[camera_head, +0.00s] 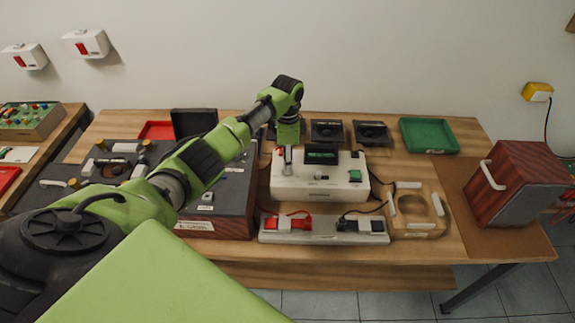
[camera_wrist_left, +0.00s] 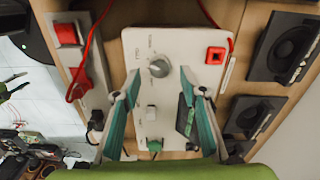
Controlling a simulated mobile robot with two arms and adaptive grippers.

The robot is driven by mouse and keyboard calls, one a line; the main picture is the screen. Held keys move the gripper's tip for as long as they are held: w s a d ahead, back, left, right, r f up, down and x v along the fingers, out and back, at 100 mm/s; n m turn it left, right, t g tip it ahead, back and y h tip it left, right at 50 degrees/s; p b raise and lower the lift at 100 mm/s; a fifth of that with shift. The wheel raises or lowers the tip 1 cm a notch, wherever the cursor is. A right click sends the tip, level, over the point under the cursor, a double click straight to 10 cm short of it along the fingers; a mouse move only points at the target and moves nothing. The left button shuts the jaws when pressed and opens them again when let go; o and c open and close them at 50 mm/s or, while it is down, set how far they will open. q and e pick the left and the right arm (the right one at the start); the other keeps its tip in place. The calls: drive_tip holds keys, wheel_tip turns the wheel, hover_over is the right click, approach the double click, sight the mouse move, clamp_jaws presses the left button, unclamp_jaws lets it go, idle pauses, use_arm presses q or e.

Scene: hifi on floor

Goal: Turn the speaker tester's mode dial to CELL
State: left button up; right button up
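The speaker tester is a white box (camera_head: 318,190) on the table, with a dark display (camera_head: 321,154) on its top. It fills the middle of the left wrist view (camera_wrist_left: 140,100). Its grey round mode dial (camera_wrist_left: 159,68) has small printed labels beside it, too blurred to read surely. My left gripper (camera_head: 288,160) reaches down over the tester's left end. In the left wrist view its teal fingers (camera_wrist_left: 159,75) are apart, with the dial between and just beyond the tips. No contact shows. The right finger partly covers the display. My right gripper is not in view.
A long block with red and black clips (camera_head: 323,238) lies in front of the tester. Black speaker units (camera_head: 327,132) stand behind, with a green tray (camera_head: 429,136) to their right. A wooden fixture (camera_head: 418,225) and a reddish wooden speaker cabinet (camera_head: 520,180) stand right.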

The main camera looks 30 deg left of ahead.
use_arm(q)
wheel_tip(320, 180, up, 9)
idle(0.8)
